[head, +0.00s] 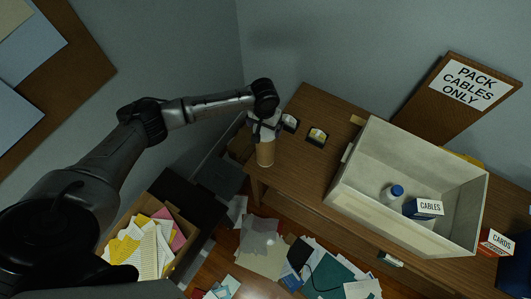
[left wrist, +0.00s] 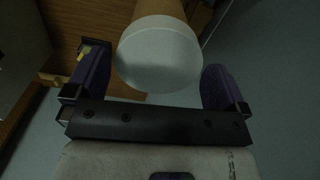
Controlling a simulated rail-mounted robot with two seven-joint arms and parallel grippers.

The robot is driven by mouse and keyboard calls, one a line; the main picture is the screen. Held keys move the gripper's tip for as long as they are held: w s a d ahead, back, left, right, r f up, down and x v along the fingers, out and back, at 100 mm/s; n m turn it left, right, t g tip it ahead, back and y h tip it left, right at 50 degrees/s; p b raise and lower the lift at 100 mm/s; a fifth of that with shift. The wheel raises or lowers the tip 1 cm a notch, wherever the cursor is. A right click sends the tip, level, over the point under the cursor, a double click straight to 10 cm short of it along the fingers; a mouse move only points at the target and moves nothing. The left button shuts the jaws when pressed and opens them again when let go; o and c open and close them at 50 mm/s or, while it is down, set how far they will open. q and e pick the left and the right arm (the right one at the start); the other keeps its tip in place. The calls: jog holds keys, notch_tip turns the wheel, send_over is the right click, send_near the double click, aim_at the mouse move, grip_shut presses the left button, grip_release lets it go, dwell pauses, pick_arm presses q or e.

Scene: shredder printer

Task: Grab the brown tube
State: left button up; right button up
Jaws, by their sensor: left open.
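The brown tube (head: 265,154) stands near the left end of the wooden table in the head view, just below my left gripper (head: 265,132). In the left wrist view the tube shows its pale round end (left wrist: 158,54), with its brown side (left wrist: 160,9) beyond. My left gripper (left wrist: 158,85) is open, with one purple-padded finger on each side of the tube's end. I cannot tell whether either finger touches it. My right gripper is not in view.
Two small dark-framed items (head: 317,137) lie on the table (head: 310,106) near the tube. A large pale bin (head: 345,195) holds a blue-capped bottle and a CABLES box. Papers (head: 262,245) litter the floor, and a paper-filled box (head: 186,262) stands at lower left.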

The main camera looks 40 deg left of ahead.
aim_at(266, 146)
pick_arm(q)
jog(key=shift+w+a+f, duration=0.1)
jog(key=shift+w+f, duration=0.05)
jog(key=shift+f, duration=1.25)
jog(key=shift+w+f, duration=0.15)
jog(key=shift+f, duration=1.25)
jog(key=shift+c, duration=0.2)
jog(key=c, duration=0.9)
